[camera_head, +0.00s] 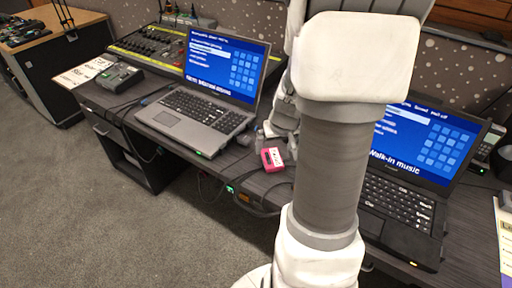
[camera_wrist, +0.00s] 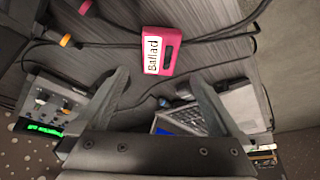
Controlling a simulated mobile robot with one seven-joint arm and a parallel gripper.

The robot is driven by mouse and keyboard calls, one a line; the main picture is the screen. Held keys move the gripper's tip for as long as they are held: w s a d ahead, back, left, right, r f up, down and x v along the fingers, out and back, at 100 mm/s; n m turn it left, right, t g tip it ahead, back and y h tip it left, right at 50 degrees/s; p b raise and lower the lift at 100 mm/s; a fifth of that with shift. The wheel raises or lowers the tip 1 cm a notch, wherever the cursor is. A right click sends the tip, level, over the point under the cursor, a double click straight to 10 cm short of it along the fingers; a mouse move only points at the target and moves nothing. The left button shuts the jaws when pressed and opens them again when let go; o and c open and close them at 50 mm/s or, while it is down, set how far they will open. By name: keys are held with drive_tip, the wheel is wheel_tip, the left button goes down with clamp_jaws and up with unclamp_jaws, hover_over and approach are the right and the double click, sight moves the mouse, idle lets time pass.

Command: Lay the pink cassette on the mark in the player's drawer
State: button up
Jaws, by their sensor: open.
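The pink cassette (camera_wrist: 157,50) lies on the dark wood-grain desk, with a white label reading "Ballad". In the head view the cassette (camera_head: 272,157) is near the desk's front edge, right of the left laptop. My gripper (camera_wrist: 157,78) is open and empty, its two fingers pointing toward the cassette from either side; I cannot tell the exact height above it. In the head view my arm hides much of the gripper. No player drawer or mark is clearly visible in either view.
A grey laptop (camera_head: 205,98) stands left, a black laptop (camera_head: 408,190) right. A mixing desk (camera_head: 150,48) is behind, with a small dark device (camera_head: 118,78) at left. A device with knobs and green display (camera_wrist: 50,105) shows in the wrist view. Black cables (camera_wrist: 212,42) run around the cassette.

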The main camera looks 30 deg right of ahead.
sight(272, 157)
drive_tip(key=shift+b+x, duration=0.95)
drive_tip(key=shift+x, duration=2.1)
drive_tip(key=shift+s+f+b, duration=0.1)
drive_tip(key=shift+f+b, duration=0.1)
drive_tip(key=shift+b, duration=0.1)
drive_tip(key=c, duration=1.5)
drive_tip(key=shift+c, duration=0.2)
drive_tip(key=shift+r+p, duration=0.25)
drive_tip(key=shift+p, duration=0.05)
